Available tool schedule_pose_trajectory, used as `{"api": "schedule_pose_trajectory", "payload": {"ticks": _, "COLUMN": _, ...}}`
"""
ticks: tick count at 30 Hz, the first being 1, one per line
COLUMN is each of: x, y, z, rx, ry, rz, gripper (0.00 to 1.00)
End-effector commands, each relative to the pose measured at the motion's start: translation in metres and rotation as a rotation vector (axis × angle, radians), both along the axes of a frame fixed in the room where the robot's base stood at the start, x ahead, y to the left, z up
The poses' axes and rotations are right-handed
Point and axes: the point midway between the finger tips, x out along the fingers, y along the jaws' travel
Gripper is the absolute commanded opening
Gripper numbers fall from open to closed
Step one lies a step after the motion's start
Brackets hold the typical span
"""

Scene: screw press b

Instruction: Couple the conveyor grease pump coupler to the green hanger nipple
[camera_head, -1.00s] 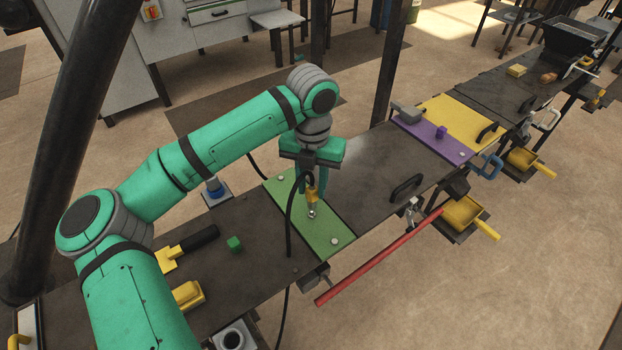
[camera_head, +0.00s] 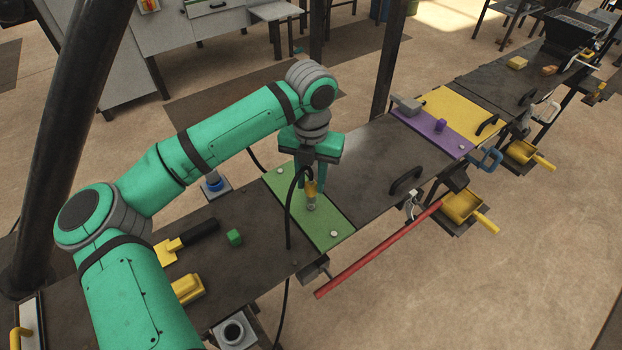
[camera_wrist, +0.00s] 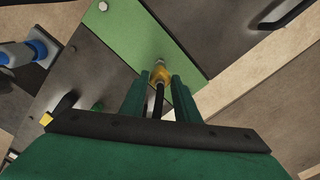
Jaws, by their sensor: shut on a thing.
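My gripper (camera_head: 311,184) is shut on the brass-yellow coupler (camera_head: 310,187), which has a black hose running from its top and down over the table edge. The coupler points down over the green plate (camera_head: 330,229), its lower end at or just above the plate. In the wrist view the coupler (camera_wrist: 160,73) sits between my two green fingers (camera_wrist: 157,100), over the green plate (camera_wrist: 186,30). The green hanger nipple cannot be made out; the coupler's tip and my fingers cover that spot. I cannot tell whether the tip touches anything.
A red bar (camera_head: 378,249) sticks out along the front edge. A black handle (camera_head: 406,180) stands to the right. A purple plate (camera_head: 428,132) lies beyond.

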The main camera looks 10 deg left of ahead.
Motion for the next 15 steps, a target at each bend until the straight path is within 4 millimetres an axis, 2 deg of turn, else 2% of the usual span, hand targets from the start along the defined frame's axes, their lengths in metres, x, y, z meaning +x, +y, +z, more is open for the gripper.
{"api": "schedule_pose_trajectory", "payload": {"ticks": 15, "x": 0.0, "y": 0.0, "z": -0.012, "rx": 0.0, "ry": 0.0, "rz": 0.0, "gripper": 0.02}}
